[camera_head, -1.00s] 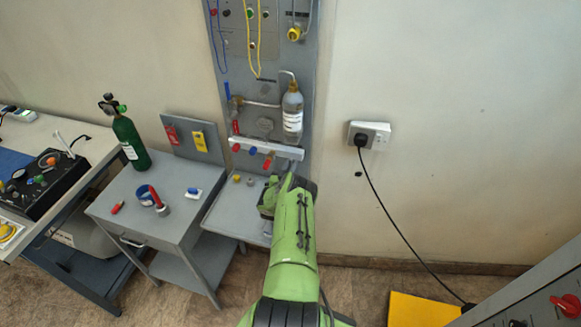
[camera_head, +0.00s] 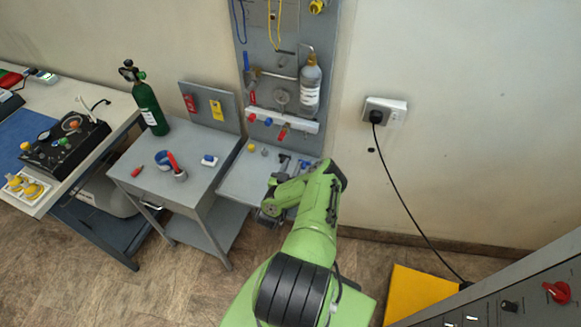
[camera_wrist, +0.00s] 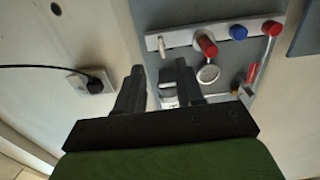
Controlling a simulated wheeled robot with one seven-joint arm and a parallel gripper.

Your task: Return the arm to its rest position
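My green arm (camera_head: 308,232) reaches up from the bottom of the head view and bends at an elbow. My gripper (camera_head: 270,213) points down-left near the front of the panel's grey shelf, partly hidden by my wrist. In the wrist view, the two dark fingers of my gripper (camera_wrist: 160,90) stand apart, with no held object visible between them. The wall and panel show beyond them.
A grey wall panel (camera_head: 268,50) carries a bottle (camera_head: 311,85) and a valve rail (camera_head: 283,121). Left are a grey cart (camera_head: 150,187), a green cylinder (camera_head: 149,106) and a workbench (camera_head: 105,97). A wall socket (camera_head: 385,111) with a cable is right; a sloping console (camera_head: 530,290) is lower right.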

